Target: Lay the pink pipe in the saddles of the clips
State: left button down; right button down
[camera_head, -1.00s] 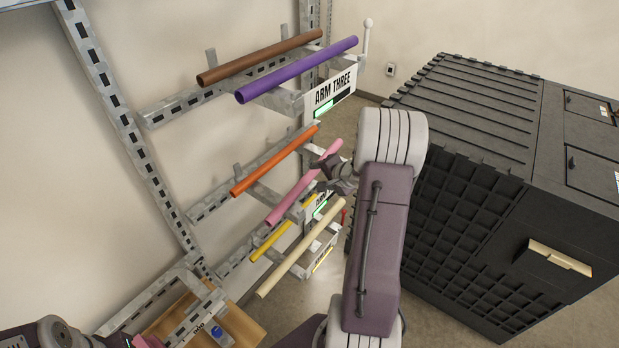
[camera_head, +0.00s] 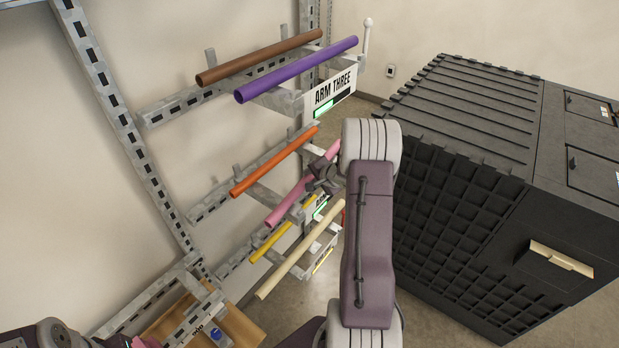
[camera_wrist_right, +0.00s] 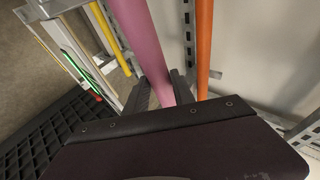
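The pink pipe (camera_head: 287,201) lies across a lower arm of the wall rack in the head view, between an orange and a yellow pipe. My right gripper (camera_head: 322,174) is at the pipe's far end. In the right wrist view the pink pipe (camera_wrist_right: 147,45) runs between the two separated fingers of my right gripper (camera_wrist_right: 160,95); whether they press on it is unclear. My left arm shows at the bottom left corner of the head view, by a small pink patch; its fingers cannot be made out. I cannot pick out the clips.
The orange pipe (camera_head: 275,163) lies close by; it also shows in the wrist view (camera_wrist_right: 204,45). A yellow pipe (camera_head: 270,243) and a cream pipe (camera_head: 300,252) lie below. Purple (camera_head: 298,69) and brown (camera_head: 260,56) pipes lie above. A large black cabinet (camera_head: 450,200) stands right.

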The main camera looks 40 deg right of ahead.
aim_at(312, 177)
jog(key=shift+r, duration=0.1)
notch_tip(312, 177, up, 5)
jog(key=shift+w+f+p, duration=0.1)
jog(key=shift+f+p, duration=0.05)
jog(key=shift+p, duration=0.9)
jog(key=s+d+r+p, duration=0.4)
jog(key=s+d+r, duration=0.2)
jog(key=d, duration=0.4)
dwell(0.8)
